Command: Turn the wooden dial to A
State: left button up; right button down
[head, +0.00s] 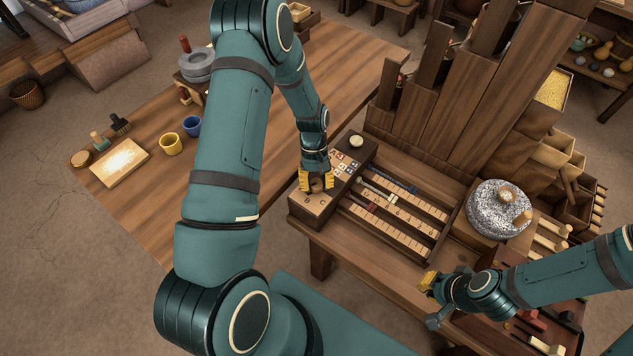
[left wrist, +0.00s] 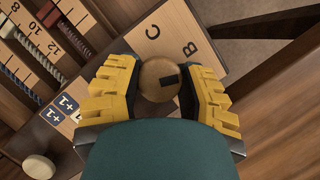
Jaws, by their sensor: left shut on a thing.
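The wooden dial (left wrist: 157,82) is a round knob with a dark pointer mark, on a pale plate (left wrist: 165,40) lettered B and C. In the head view my left gripper (head: 316,184) is at the left end of the console and partly hides the dial. My right gripper (head: 428,284) is near the console's front edge, away from the dial; its opening is unclear.
Beside the dial are number tiles (head: 345,165), a pale round knob (head: 356,141) and slotted scales (head: 385,225). A speckled quern stone (head: 497,208) stands to the right. A wooden table with a board (head: 120,161), yellow cup (head: 171,144) and blue cup (head: 192,126) is left.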

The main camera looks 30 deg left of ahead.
pick_arm(q)
jog(key=m+y, duration=0.1)
jog(key=m, duration=0.2)
jog(key=shift+s+d+f+m+g, duration=0.1)
jog(key=shift+m+g, duration=0.2)
jog(key=shift+g, duration=0.1)
jog(key=shift+m+y, duration=0.7)
jog(key=shift+m, duration=1.1)
jog(key=o, duration=1.2)
jog(key=v, duration=1.2)
jog(key=shift+w, duration=0.2)
